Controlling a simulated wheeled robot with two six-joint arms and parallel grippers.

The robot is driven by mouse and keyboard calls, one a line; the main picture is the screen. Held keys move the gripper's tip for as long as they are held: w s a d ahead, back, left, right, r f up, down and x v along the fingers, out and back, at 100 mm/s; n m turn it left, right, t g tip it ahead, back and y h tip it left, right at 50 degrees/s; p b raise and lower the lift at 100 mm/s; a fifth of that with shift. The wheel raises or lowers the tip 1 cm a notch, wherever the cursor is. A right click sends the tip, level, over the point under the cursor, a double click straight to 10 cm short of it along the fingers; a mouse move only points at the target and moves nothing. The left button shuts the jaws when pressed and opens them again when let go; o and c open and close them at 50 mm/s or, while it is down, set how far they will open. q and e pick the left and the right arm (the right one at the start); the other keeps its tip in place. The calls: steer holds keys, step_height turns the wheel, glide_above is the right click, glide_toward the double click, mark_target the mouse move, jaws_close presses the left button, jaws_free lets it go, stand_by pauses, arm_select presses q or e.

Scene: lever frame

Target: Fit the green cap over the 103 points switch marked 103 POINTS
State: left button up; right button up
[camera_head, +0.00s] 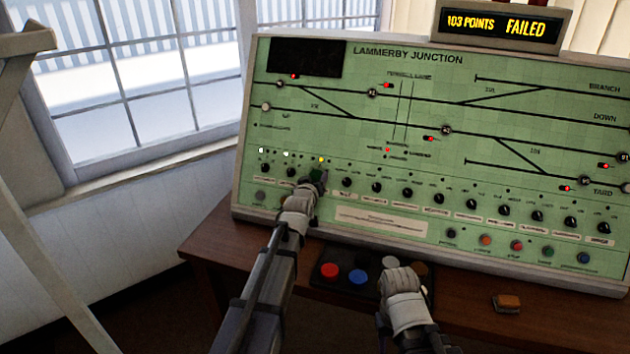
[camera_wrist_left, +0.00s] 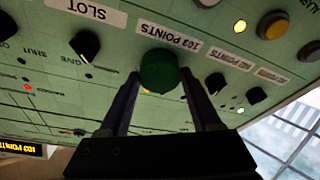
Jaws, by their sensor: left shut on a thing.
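The green cap (camera_wrist_left: 158,70) is between the two fingers of my left gripper (camera_wrist_left: 160,88), which is shut on it. In the wrist view the cap stands in front of the panel at the label 103 POINTS (camera_wrist_left: 168,37), which reads upside down there. The switch itself is hidden behind the cap; I cannot tell whether the cap is seated on it. In the head view the left gripper (camera_head: 317,178) reaches the lower left switch row and largely hides the green cap. My right gripper (camera_head: 402,278) hangs low near the cap tray, its fingers unclear.
The green sloping panel (camera_head: 375,220) has black knobs on both sides of the cap. A dark tray (camera_head: 345,285) holds a red cap (camera_head: 330,271), a blue cap (camera_head: 358,276) and others. A brown block (camera_head: 506,303) lies right. The display (camera_head: 500,24) reads 103 POINTS FAILED.

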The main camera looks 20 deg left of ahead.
stand_by(0.3)
arm_select(q)
steer(key=o, duration=1.4)
steer(key=s+r+p, duration=0.3)
steer(key=s, duration=0.4)
steer(key=shift+a+r+p, duration=0.2)
steer(key=shift+r+p, duration=0.15)
